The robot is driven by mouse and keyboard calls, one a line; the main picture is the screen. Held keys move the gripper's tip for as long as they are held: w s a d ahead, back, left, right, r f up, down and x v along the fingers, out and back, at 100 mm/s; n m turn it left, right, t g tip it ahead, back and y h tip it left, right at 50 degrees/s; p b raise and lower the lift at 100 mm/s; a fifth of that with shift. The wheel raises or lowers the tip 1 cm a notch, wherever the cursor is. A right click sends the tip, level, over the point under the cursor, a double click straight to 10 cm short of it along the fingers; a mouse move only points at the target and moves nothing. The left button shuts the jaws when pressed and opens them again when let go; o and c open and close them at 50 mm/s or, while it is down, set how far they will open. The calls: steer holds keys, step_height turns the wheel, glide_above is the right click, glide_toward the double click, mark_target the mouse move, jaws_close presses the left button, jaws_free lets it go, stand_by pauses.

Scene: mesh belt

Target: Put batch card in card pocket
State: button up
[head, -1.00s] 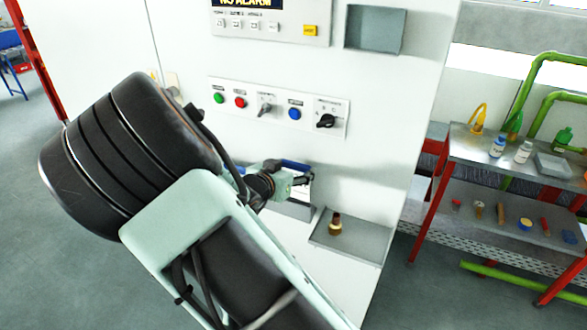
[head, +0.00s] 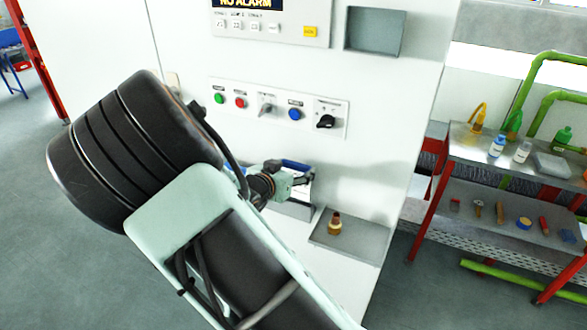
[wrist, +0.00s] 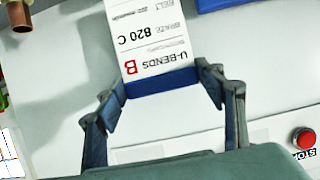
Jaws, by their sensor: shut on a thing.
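The batch card (wrist: 155,45) is white with a blue band along one edge and printed text, "U-BENDS B" and "820 C", upside down in the wrist view. My gripper (wrist: 162,88) is shut on the card at its blue band, one finger at each side. In the head view my gripper (head: 298,174) is in front of the white panel, and a small part of the white card (head: 303,190) shows below it. A grey holder (head: 296,209), perhaps the card pocket, is just under the card. I cannot tell whether the card's lower edge is inside it.
A grey tray (head: 365,240) with a brass fitting (head: 335,224) on it is right of the gripper. Buttons and switches (head: 280,108) are above. Another grey box (head: 375,32) is at upper right. A shelf rack (head: 490,170) stands at the right.

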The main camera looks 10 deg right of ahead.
mark_target(295, 188)
steer(key=shift+f+b, duration=2.6)
steer(key=shift+f, duration=1.25)
steer(key=o, duration=1.2)
steer(key=shift+o, duration=0.2)
steer(key=v, duration=1.2)
steer(key=shift+r, duration=0.1)
